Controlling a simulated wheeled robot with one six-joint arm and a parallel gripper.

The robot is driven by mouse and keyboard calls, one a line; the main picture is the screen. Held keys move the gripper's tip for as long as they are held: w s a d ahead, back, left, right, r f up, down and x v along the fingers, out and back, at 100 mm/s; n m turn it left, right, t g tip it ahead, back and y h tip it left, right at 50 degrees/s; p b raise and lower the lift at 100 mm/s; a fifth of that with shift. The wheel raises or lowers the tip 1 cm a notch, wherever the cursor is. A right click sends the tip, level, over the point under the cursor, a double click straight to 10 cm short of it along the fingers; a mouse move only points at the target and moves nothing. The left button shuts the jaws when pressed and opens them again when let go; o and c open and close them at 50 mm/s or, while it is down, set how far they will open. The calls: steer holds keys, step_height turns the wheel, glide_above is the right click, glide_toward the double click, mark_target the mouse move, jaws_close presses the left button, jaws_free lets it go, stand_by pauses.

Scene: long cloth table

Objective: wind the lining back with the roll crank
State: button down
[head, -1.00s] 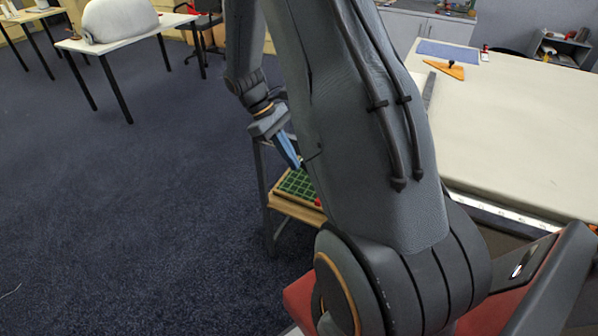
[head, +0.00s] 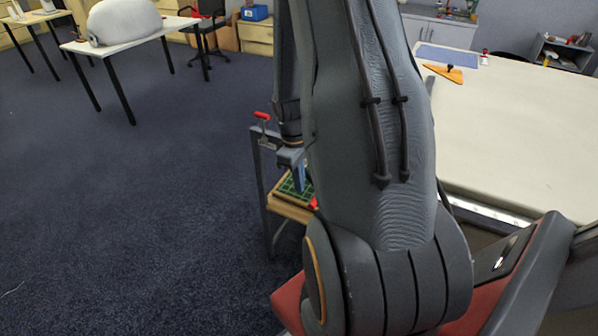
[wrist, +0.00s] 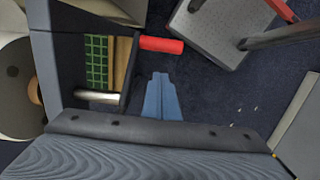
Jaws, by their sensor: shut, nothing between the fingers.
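My gripper (wrist: 162,82) has blue fingers that are shut and empty. In the head view my gripper (head: 300,180) points down beside a grey stand. In the wrist view a red cylindrical handle (wrist: 162,44) lies just above and apart from the fingertips, at the edge of the grey frame. It may be the roll crank's grip. A red grip (head: 262,115) shows on top of the stand in the head view; I cannot tell whether it is the same part. A pale roll end (wrist: 12,90), possibly the lining roll, is at the left of the wrist view.
A green gridded tray (head: 288,185) sits on a wooden shelf in the stand (head: 262,200). A metal bar (wrist: 97,97) runs near it. The long cloth table (head: 520,130) is at right, with an orange triangle (head: 444,73). Open carpet is at left.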

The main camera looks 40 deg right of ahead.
steer(key=shift+s+d+f+p, duration=0.25)
steer(key=shift+s+f+p, duration=0.15)
steer(key=shift+s, duration=0.25)
steer(key=shift+s+d+f+p, duration=0.25)
steer(key=shift+s+p, duration=0.1)
steer(key=shift+s, duration=0.25)
steer(key=shift+s+d+f+p, duration=0.2)
steer(key=shift+s+f+p, duration=0.2)
steer(key=shift+s, duration=0.25)
steer(key=shift+d+r, duration=0.1)
steer(key=shift+r, duration=0.05)
